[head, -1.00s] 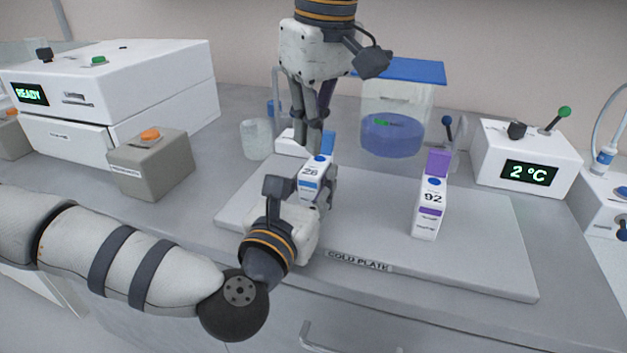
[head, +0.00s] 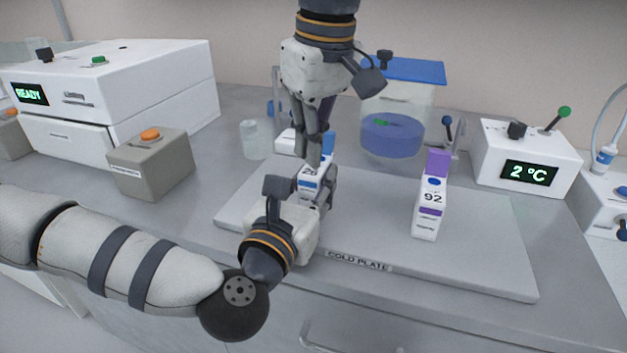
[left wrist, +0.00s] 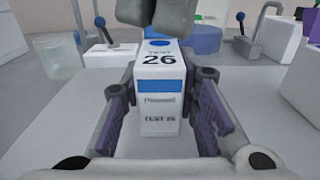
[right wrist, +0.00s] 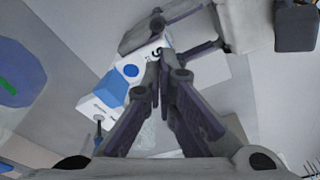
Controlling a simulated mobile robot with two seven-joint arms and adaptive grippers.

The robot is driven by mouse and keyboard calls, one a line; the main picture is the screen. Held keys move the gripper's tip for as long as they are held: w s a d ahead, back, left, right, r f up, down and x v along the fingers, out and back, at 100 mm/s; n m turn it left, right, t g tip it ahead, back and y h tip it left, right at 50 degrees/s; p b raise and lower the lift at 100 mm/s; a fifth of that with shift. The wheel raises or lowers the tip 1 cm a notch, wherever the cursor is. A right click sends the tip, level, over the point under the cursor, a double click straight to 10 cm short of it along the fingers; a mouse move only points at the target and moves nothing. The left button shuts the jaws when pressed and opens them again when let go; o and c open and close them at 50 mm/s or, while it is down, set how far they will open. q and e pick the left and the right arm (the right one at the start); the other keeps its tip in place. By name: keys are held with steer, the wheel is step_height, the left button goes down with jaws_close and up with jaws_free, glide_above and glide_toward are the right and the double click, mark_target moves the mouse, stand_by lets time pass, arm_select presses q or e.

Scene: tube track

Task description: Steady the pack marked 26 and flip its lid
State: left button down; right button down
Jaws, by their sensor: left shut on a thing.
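The pack marked 26 (head: 309,184) stands on the cold plate (head: 470,262). It is white with a blue band and a blue upper part. My left gripper (head: 318,192) is shut on its sides; in the left wrist view the pack (left wrist: 158,98) is upright between the pads. My right gripper (head: 315,160) points down from above, fingers together, at the pack's top. In the left wrist view it hides part of that top. In the right wrist view the fingertips overlap the pack near its blue dot and blue lid (right wrist: 112,88). I cannot tell whether they touch.
A white pack marked 92 (head: 430,205) with a purple top stands to the right on the plate. Behind are a glass beaker (head: 256,140) and a clear tank with blue liquid (head: 392,135). A grey box with an orange button (head: 150,165) is left. The plate's right part is clear.

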steer(key=shift+f, duration=0.85)
steer(key=shift+r, duration=2.8)
glide_above(323, 156)
steer(key=shift+w+f, duration=0.1)
steer(key=shift+f, duration=0.85)
steer(key=shift+s+f, duration=0.25)
steer(key=shift+f, duration=0.15)
